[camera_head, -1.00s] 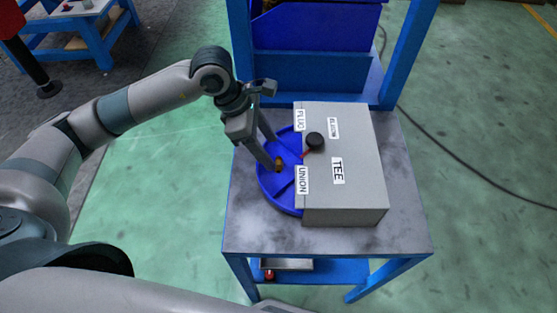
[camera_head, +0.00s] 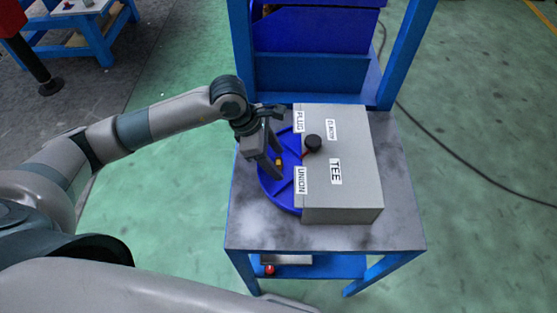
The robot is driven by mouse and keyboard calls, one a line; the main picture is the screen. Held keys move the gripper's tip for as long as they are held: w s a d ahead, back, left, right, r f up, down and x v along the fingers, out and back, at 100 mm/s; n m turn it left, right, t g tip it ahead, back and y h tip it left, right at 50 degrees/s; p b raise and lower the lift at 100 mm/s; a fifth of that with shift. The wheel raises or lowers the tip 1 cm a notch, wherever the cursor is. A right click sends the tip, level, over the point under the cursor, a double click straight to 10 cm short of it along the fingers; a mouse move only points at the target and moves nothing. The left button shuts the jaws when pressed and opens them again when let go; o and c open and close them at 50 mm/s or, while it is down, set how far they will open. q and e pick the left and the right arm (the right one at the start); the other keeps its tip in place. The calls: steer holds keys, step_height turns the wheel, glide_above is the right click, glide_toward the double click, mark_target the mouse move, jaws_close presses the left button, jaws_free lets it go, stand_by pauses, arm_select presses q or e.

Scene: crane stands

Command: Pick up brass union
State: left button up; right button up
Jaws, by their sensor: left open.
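A small brass union (camera_head: 279,162) sits on the blue round divided tray (camera_head: 272,190), which shows at the left side of a grey box. My left gripper (camera_head: 279,167) is open over the tray, pointing down, with its fingertips close around the brass piece. Whether the fingers touch it I cannot tell. The grey box (camera_head: 350,190) covers the right part of the tray and carries the labels PLUG, ELBOW, TEE and UNION. My right gripper is not in view.
The grey table top (camera_head: 400,225) is clear in front and at the right. Blue bins (camera_head: 312,75) between blue posts stand behind. A cable lies on the green floor.

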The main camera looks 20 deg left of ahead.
mark_target(276, 162)
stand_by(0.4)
arm_select(q)
steer(key=c, duration=1.2)
steer(key=shift+o, duration=0.2)
steer(key=shift+r, duration=0.1)
steer(key=shift+w+r+b, duration=0.1)
steer(key=shift+r+b, duration=0.4)
steer(key=shift+r, duration=0.1)
step_height(276, 162, up, 9)
steer(key=b, duration=0.3)
steer(key=shift+f, duration=0.2)
